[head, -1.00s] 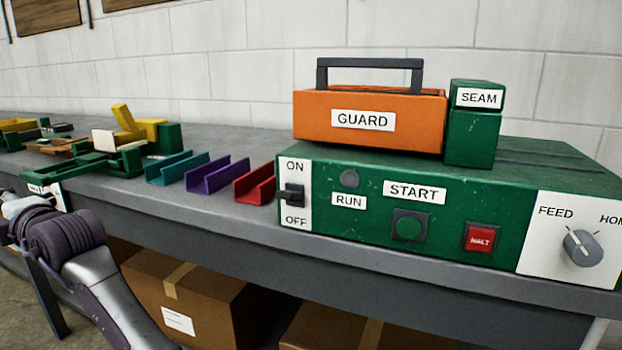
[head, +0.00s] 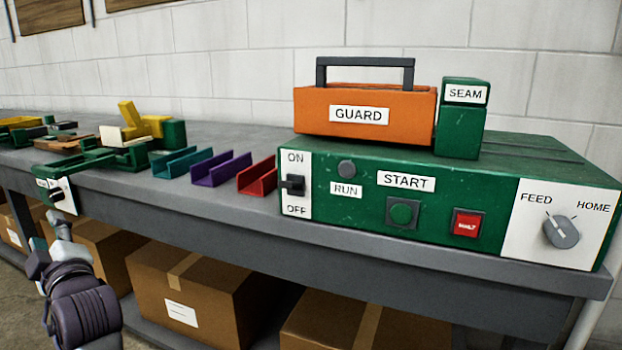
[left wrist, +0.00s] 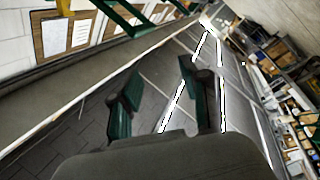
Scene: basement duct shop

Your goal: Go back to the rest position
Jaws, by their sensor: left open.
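My left gripper (head: 58,238) is at the lower left of the head view, in front of the bench's front edge and away from the objects on top. In the left wrist view its two green fingers (left wrist: 160,95) stand apart with nothing between them, above grey floor. My right gripper is in neither view. The green control box (head: 360,215) stands on the bench with its switch, START and HALT buttons, and a FEED/HOME knob (head: 562,232). An orange GUARD cover (head: 385,98) and a green SEAM block (head: 462,130) are on top of it.
The grey bench (head: 200,205) runs along a white block wall. Teal (head: 175,162), purple (head: 220,169) and red (head: 257,177) channels lie on it, with a green machine (head: 85,163) to their left. Cardboard boxes (head: 205,290) sit beneath. Open floor shows in the left wrist view.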

